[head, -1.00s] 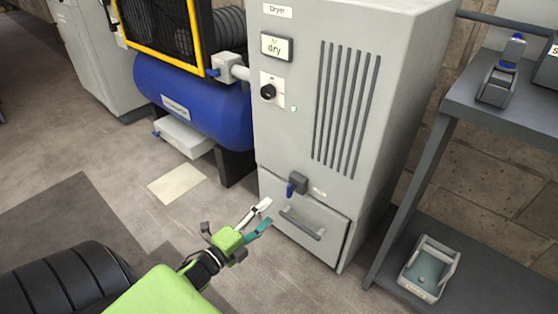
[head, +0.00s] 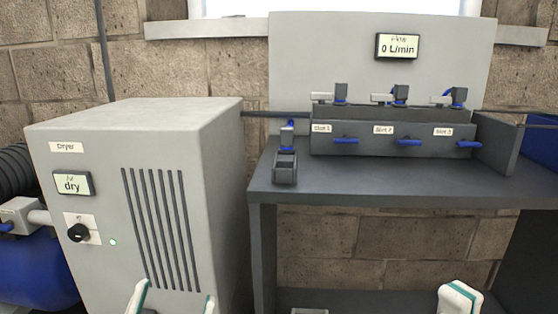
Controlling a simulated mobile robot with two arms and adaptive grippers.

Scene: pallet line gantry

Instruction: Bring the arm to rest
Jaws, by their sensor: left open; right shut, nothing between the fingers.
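My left gripper (head: 176,300) shows at the bottom edge in front of the grey dryer. Its two pale fingertips stand well apart with nothing between them; the rest is below the picture. My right gripper (head: 460,298) shows at the bottom right, in front of the bench's lower part. It is shut and empty, and its arm is out of view.
The dryer (head: 150,130) stands at left, its display reading "dry". Right of it is a dark bench (head: 390,185) with a three-slot manifold (head: 392,137). A panel above has a display (head: 397,46) reading 0 L/min. A blue tank (head: 40,270) is at far left.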

